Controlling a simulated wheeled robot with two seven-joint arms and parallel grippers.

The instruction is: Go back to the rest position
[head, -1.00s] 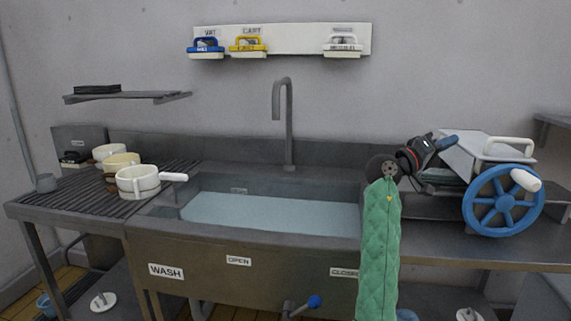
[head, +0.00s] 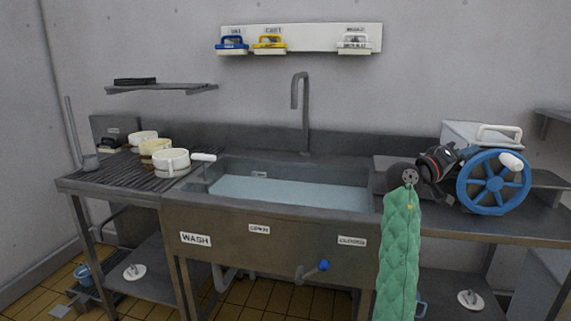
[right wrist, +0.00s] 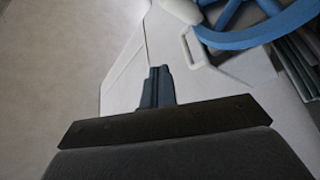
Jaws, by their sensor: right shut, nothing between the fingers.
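My right arm, in a green quilted sleeve, rises from the bottom of the head view. Its gripper (head: 452,152) points away from me, in front of the white-lidded box with a blue spoked wheel (head: 493,182) on the right counter. In the right wrist view the gripper's two fingers (right wrist: 157,86) are together with nothing between them. The blue wheel (right wrist: 262,28) and a pale handle also show there, beyond the fingertips. I cannot tell the exact gap to the box. My left gripper is in neither view.
A steel sink (head: 262,226) with water stands in the middle. Pale handled pots (head: 172,161) sit on the ribbed drainboard at left. A valve with a blue handle (head: 322,266) juts from the sink's front. Brushes hang on a wall rack (head: 310,38). Tiled floor shows below.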

